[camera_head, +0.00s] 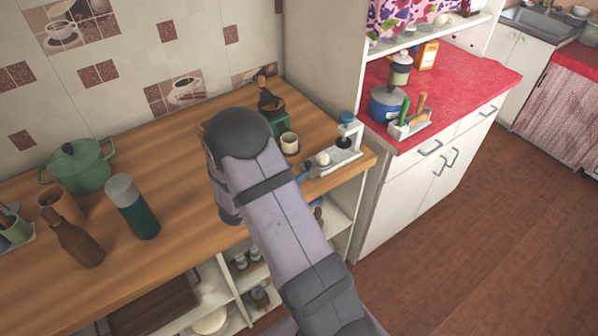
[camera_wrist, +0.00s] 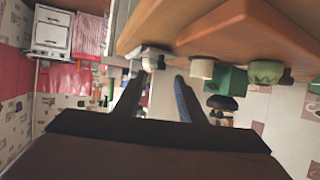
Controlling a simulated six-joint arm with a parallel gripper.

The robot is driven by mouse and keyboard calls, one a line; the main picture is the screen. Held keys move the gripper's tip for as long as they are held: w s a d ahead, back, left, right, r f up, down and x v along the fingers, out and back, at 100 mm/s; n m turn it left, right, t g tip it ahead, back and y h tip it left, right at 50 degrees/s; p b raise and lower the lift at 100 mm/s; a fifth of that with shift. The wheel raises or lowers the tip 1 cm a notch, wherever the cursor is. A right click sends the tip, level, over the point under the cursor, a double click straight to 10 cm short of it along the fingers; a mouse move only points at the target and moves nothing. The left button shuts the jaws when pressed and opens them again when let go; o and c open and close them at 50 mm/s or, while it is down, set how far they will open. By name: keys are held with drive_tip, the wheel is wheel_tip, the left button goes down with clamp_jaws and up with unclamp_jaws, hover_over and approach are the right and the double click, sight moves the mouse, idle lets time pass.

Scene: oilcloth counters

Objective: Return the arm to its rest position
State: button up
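My arm (camera_head: 285,215) reaches up and leftward over the wooden counter in the head view, bent at a dark rounded joint. It hides most of my gripper there. In the wrist view my gripper (camera_wrist: 158,80) shows two fingers, one dark and one bluish, with a clear gap between them. It is open, and I see nothing held between the fingers. A white holder (camera_wrist: 150,52) with a pale round item appears beyond the fingertips; whether they touch it I cannot tell.
On the wooden counter (camera_head: 185,205) stand a green pot (camera_head: 80,167), a flask (camera_head: 132,206), a brown bottle (camera_head: 74,238), a cream cup (camera_head: 289,143) and a green grinder (camera_head: 271,112). The white holder (camera_head: 345,153) sits near the right end. A red counter (camera_head: 470,90) lies beyond.

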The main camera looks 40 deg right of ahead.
drive_tip(key=shift+s+a+r, duration=0.2)
drive_tip(key=shift+a, duration=0.25)
drive_tip(key=shift+w, duration=0.1)
